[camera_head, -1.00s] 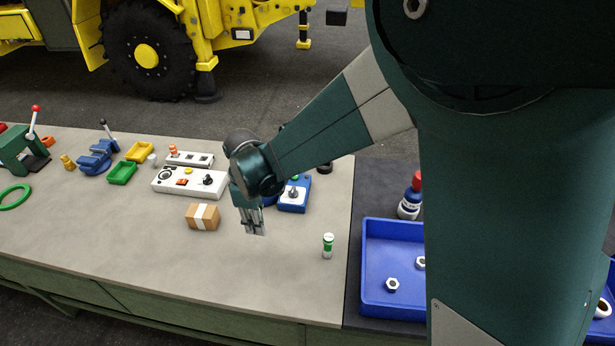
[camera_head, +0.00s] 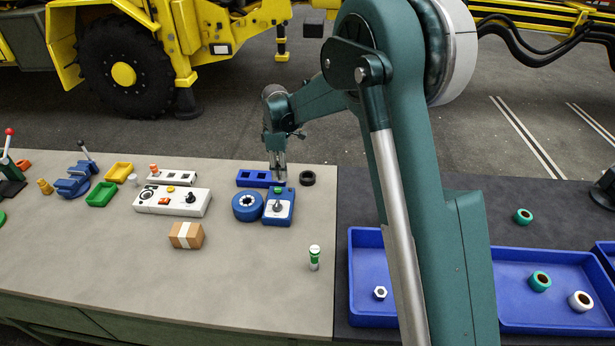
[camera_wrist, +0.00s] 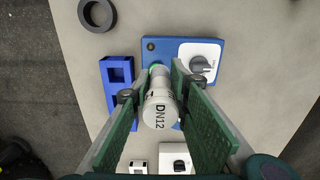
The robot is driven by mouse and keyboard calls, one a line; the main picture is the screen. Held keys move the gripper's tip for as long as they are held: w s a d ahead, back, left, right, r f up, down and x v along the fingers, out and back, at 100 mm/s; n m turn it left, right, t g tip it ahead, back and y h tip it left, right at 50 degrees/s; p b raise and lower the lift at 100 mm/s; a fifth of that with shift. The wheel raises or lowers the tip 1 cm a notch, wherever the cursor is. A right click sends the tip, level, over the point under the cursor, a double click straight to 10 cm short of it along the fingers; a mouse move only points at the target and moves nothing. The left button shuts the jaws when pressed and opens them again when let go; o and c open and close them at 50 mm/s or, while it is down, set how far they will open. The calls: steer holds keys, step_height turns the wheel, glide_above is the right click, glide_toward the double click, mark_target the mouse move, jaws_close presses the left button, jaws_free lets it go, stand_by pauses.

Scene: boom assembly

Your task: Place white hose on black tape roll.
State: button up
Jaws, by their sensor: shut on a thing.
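My gripper (camera_head: 277,172) is shut on the white hose (camera_wrist: 160,105), a short white cylinder marked DN12, with its marked end facing the wrist camera. Something green shows at the hose's far end; I cannot tell whether it belongs to the hose. In the head view the gripper points down by the blue switch box, and the hose is hard to make out there. The black tape roll (camera_head: 307,178) lies flat on the table, just right of the gripper. It also shows in the wrist view (camera_wrist: 97,14) at the upper left, apart from the hose.
The blue switch box (camera_head: 278,209) with a grey knob, a blue tape roll (camera_head: 247,206) and a blue two-hole block (camera_head: 254,178) crowd around the gripper. A cardboard box (camera_head: 186,235) and a green-and-white cylinder (camera_head: 314,257) stand nearer. The table between them is clear.

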steer(key=w+d, duration=0.9)
steer(key=w, duration=0.4)
steer(key=shift+f, duration=3.1)
steer(key=shift+f, duration=1.85)
steer(key=shift+f+b, duration=0.2)
steer(key=shift+b, duration=0.1)
steer(key=o, duration=1)
steer(key=shift+o, duration=0.2)
